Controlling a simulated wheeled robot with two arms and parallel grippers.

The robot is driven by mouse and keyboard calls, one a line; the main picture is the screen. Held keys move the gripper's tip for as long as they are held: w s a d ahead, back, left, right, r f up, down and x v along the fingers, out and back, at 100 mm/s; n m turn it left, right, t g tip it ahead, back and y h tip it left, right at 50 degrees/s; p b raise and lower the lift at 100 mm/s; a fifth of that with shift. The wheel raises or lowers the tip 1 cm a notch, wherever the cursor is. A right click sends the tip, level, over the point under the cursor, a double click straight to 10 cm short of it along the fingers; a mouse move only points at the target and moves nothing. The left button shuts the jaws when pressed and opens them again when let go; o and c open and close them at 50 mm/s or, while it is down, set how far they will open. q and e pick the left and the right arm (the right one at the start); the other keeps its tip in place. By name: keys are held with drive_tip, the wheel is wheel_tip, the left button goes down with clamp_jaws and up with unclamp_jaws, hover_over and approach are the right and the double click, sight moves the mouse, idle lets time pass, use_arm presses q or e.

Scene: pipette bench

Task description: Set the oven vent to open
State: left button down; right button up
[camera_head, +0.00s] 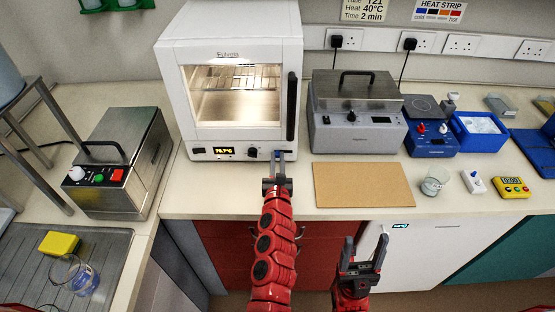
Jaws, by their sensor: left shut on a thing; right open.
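The white oven (170,100) stands at the back of the bench with its glass door closed and its inside lit. Its lower front panel has a lit display (223,151), a dark knob (252,152) and, at the right, the small vent control with a bit of blue (280,152). My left gripper (278,160) is at that vent control and is shut on it. The fingers hide most of the control, so its setting cannot be read. My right gripper (366,247) is open and empty, low in front of the bench edge.
A steel-lidded bath (355,115) and a brown board (362,185) are right of the oven. A metal box with buttons (115,165) stands left. A beaker (432,186), a white switch unit (473,182) and a yellow timer (511,187) are on the right.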

sight(291, 150)
use_arm(q)
drive_tip(key=shift+d+f+b, duration=0.15)
drive_tip(key=shift+f+b, duration=0.05)
drive_tip(key=shift+b, duration=0.15)
drive_tip(key=d+b, duration=0.2)
drive_tip(key=b, duration=0.1)
drive_tip(key=shift+d+f, duration=0.1)
drive_tip(key=shift+d, duration=0.25)
drive_tip(key=shift+d+r+b, duration=0.3)
drive_tip(key=shift+d+b, duration=0.1)
drive_tip(key=shift+b, duration=0.1)
drive_tip(key=shift+r, duration=0.1)
drive_tip(key=c, duration=0.8)
unclamp_jaws()
drive_tip(key=shift+d, duration=0.1)
drive_tip(key=shift+c, duration=0.2)
